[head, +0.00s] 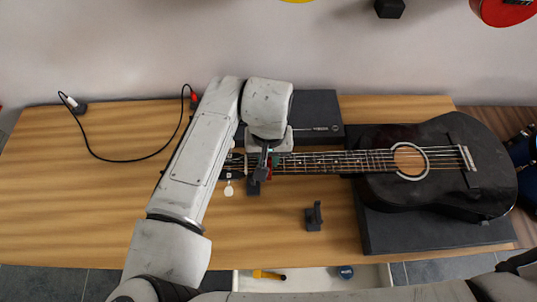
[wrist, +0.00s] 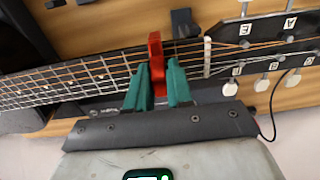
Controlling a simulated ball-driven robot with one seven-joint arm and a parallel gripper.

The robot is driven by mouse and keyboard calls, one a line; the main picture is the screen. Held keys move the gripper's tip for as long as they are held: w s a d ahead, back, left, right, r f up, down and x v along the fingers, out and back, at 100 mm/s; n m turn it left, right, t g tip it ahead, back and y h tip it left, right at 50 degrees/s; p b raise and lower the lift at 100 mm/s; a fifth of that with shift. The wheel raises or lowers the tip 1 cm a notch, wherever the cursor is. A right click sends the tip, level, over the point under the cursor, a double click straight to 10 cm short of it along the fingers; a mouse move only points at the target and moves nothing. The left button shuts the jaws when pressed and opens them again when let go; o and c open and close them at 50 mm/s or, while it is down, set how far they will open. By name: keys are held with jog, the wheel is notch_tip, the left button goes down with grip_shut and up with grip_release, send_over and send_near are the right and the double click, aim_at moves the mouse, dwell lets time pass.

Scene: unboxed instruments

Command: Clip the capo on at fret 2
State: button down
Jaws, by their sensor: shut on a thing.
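A black acoustic guitar (head: 445,165) lies on its back, with its neck (head: 330,162) running left to a headstock mostly hidden by my arm. My gripper (wrist: 158,82) has green fingers, closed on the red capo (wrist: 155,50). In the head view, only a bit of the capo's red shows below my wrist. In the wrist view, the capo stands across the strings, a short way to the body side of the pale nut (wrist: 207,57). The fingers hide the frets around it, so the exact fret is unclear. I cannot tell whether the capo touches the strings.
The guitar's body rests on a dark case (head: 400,236). A black support (head: 253,187) stands by the neck, and another small black stand (head: 314,218) stands in front. A flat dark box (head: 318,108) with a screwdriver lies behind. A black cable (head: 120,160) curves at left.

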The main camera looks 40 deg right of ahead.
jog(key=c, duration=0.9)
grip_release()
notch_tip(320, 180, up, 11)
jog(key=shift+f+b, duration=0.1)
jog(key=shift+b, duration=0.5)
